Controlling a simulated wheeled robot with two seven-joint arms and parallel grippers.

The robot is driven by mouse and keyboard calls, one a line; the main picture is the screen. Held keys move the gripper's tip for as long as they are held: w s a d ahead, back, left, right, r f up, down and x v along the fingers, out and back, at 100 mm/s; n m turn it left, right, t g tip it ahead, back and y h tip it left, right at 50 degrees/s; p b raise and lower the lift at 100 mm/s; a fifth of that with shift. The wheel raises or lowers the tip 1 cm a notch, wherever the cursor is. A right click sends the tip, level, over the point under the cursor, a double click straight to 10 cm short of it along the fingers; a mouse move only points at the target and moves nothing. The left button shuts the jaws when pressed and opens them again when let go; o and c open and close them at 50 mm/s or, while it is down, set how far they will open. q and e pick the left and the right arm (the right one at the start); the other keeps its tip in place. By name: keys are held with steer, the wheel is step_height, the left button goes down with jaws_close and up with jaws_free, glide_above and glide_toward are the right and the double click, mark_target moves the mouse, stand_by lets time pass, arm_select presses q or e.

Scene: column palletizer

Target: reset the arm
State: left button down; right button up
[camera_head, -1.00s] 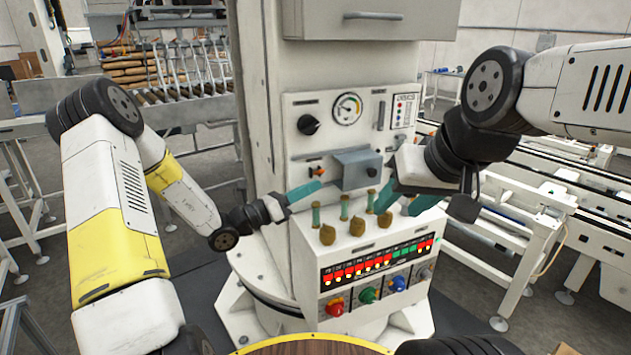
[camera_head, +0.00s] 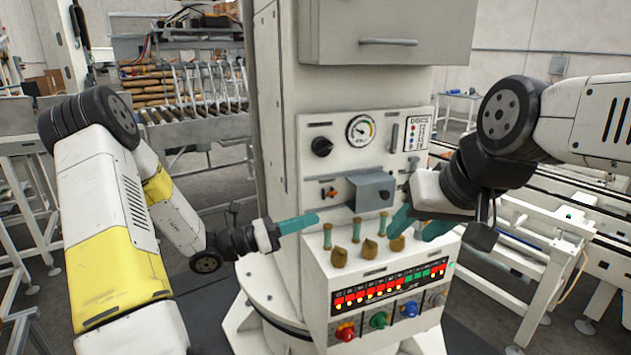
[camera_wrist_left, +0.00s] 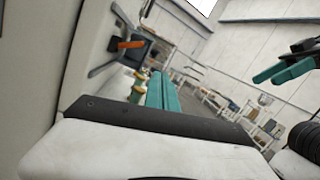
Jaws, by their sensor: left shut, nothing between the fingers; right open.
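My left gripper (camera_head: 298,223) has teal fingers, shut and empty. It is in front of the column, left of the brown-capped levers and below the small grey box. In the left wrist view its shut fingers (camera_wrist_left: 162,92) point toward the panel's side. My right gripper (camera_head: 420,222) has its teal fingers apart and empty, at the right of the levers. Its fingers also show at the right edge of the left wrist view (camera_wrist_left: 285,68). In the head view the right fingers overlap the right end of the lever row, so I cannot tell whether they touch it.
The control panel (camera_head: 372,262) has several levers (camera_head: 370,247), lit indicators and coloured knobs. Above it are a gauge (camera_head: 361,131), a black knob (camera_head: 321,147), an orange switch (camera_head: 329,193) and a grey box (camera_head: 368,190). Conveyors (camera_head: 545,222) stand at the right.

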arm_select(q)
steer(key=s+d+r+m+g+y, duration=0.25)
steer(key=s+m+g+y, duration=0.55)
steer(key=s+m, duration=0.7)
steer(key=s+a+r+m+t+y, duration=0.2)
steer(key=a+r+m+t+y, duration=0.5)
steer(key=a+m, duration=0.3)
steer(key=a+y, duration=0.1)
steer(key=a, duration=0.2)
steer(key=shift+s+r, duration=0.4)
steer(key=shift+d, duration=0.1)
steer(key=shift+s, duration=0.15)
